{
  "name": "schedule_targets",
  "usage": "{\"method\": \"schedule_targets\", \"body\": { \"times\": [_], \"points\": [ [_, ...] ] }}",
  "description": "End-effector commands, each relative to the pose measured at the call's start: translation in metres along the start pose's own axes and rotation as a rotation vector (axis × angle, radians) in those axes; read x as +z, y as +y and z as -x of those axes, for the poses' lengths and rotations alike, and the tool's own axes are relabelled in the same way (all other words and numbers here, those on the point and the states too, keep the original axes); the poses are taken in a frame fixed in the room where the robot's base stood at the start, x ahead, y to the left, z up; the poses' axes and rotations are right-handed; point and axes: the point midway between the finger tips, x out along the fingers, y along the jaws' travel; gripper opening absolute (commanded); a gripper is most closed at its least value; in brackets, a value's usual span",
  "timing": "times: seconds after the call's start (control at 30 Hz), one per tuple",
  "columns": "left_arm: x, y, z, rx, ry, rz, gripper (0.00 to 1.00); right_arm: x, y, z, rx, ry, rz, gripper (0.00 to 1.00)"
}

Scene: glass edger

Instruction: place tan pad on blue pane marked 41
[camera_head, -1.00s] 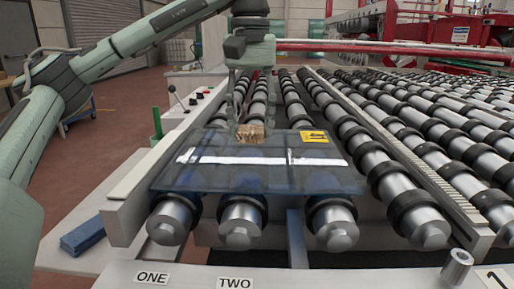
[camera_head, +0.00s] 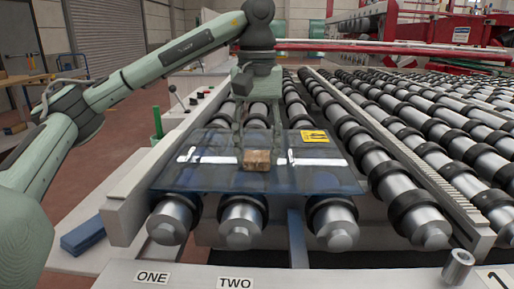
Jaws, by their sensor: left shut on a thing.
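The blue glass pane (camera_head: 200,178) lies on the rollers in front of me, with a yellow label (camera_head: 314,136) at its far right corner; I cannot clearly read the mark on it. The tan pad (camera_head: 257,160) is a small block at the middle of the pane. My left gripper (camera_head: 256,152) points down from above and is shut on the pad. I cannot tell whether the pad touches the glass. My right gripper does not show.
Black-ringed rollers (camera_head: 420,212) fill the conveyor to the right. A blue block (camera_head: 83,237) lies on the pale ledge at the left. Signs ONE (camera_head: 152,278) and TWO (camera_head: 235,283) mark the front edge. A green post (camera_head: 157,123) stands left of the pane.

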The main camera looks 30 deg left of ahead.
Motion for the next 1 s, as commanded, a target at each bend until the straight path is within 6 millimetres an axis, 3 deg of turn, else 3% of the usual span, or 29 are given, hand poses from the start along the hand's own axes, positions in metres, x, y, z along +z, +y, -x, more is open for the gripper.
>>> {"method": "schedule_targets", "body": {
  "times": [0.03, 0.07, 0.2, 0.67, 1.0],
  "points": [
    [0.0, 0.0, -0.001, 0.0, 0.0, 0.0, 0.3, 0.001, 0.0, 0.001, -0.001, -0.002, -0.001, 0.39],
    [0.0, 0.0, -0.001, 0.0, 0.0, 0.0, 0.46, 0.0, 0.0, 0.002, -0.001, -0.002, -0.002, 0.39],
    [0.0, 0.0, 0.0, 0.0, 0.0, 0.0, 0.63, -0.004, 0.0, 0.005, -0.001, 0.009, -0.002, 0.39],
    [-0.001, 0.0, 0.009, 0.001, 0.003, 0.0, 0.63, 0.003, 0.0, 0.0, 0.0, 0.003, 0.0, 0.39],
    [-0.001, 0.001, 0.065, 0.002, 0.007, 0.0, 0.63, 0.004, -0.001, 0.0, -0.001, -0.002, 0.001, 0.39]
  ]
}}
